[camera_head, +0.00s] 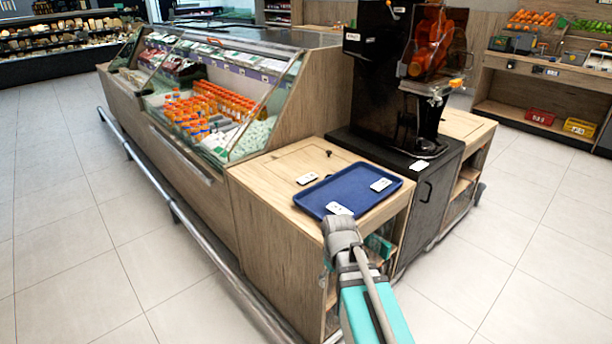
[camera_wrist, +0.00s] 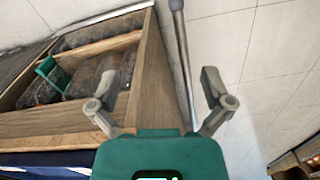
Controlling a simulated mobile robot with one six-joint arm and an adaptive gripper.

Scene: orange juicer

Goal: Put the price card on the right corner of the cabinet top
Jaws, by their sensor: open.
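The wooden cabinet top (camera_head: 270,180) bears a blue tray (camera_head: 335,186). Small white cards lie about: one on the bare wood (camera_head: 307,179) left of the tray, one in the tray's right part (camera_head: 381,184), one at the tray's near edge (camera_head: 339,209), close to my arm. I cannot tell which is the price card. My gripper (camera_wrist: 158,75) is open with nothing between its fingers, in front of the cabinet's side. In the head view my own arm hides the fingers. The tray also shows at the lower left of the wrist view (camera_wrist: 45,158).
A black juicer (camera_head: 395,85) stands on a black cabinet (camera_head: 440,185) to the right, with another white card (camera_head: 419,165) on it. A glass display case (camera_head: 225,95) adjoins on the left. A metal rail (camera_head: 155,185) runs low along the front. The floor is clear.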

